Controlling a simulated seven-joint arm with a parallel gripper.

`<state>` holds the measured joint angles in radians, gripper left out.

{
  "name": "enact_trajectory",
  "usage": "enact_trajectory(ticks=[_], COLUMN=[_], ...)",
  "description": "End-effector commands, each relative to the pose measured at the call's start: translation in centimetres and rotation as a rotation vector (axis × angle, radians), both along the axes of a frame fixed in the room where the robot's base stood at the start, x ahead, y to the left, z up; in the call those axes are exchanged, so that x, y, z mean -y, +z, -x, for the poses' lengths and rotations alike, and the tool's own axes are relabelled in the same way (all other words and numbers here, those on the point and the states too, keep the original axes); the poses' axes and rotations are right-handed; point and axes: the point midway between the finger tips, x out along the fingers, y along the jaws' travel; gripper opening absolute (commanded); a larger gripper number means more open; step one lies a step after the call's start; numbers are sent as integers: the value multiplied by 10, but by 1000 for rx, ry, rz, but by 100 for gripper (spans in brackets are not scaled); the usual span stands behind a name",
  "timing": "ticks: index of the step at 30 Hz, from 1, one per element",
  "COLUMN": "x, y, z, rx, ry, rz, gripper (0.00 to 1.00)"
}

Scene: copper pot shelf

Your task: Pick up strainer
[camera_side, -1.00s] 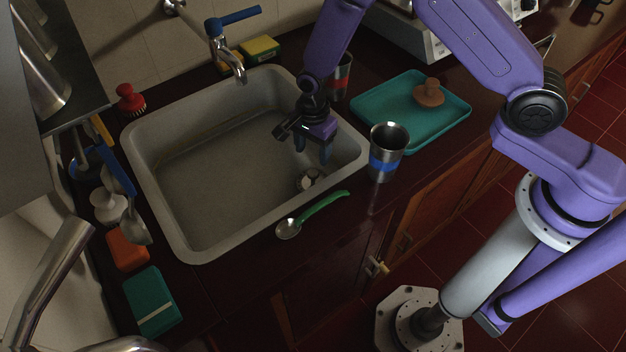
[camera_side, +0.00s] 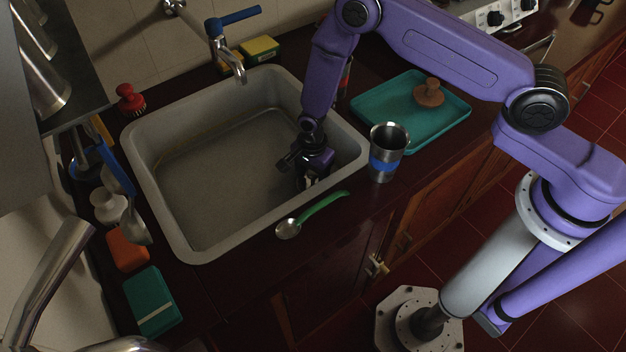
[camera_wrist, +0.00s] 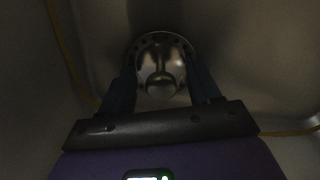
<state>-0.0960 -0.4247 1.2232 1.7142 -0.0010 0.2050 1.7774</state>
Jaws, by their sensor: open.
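The strainer (camera_wrist: 160,52) is a small round metal piece with holes around its rim and a knob in the middle. It sits on the floor of the grey sink (camera_side: 190,195), in the near right part. My gripper (camera_wrist: 161,74) is open, with one dark finger on each side of the strainer's knob. I cannot tell whether the fingers touch it. In the side view, my gripper (camera_side: 309,184) is low inside the sink and hides most or all of the strainer.
A metal cup with a blue band (camera_side: 386,152) stands by the sink's right rim. A green-handled spoon (camera_side: 312,213) lies at the near edge. A teal tray (camera_side: 375,103) holds a brown knobbed item (camera_side: 429,93). The faucet (camera_side: 228,55) overhangs the back rim.

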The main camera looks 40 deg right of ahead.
Motion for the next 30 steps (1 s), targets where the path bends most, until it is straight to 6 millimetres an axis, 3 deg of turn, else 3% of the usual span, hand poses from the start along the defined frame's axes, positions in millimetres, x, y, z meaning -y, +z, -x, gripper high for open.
enact_trajectory(ticks=[7, 8, 13, 23, 30], x=[0, 0, 0, 0, -1], y=[-1, -1, -1, 0, 25], z=[0, 0, 0, 0, -1], rx=[1, 1, 1, 1, 3], ry=[0, 0, 0, 0, 0], rz=[0, 0, 0, 0, -2], gripper=[62, 56, 0, 0, 0])
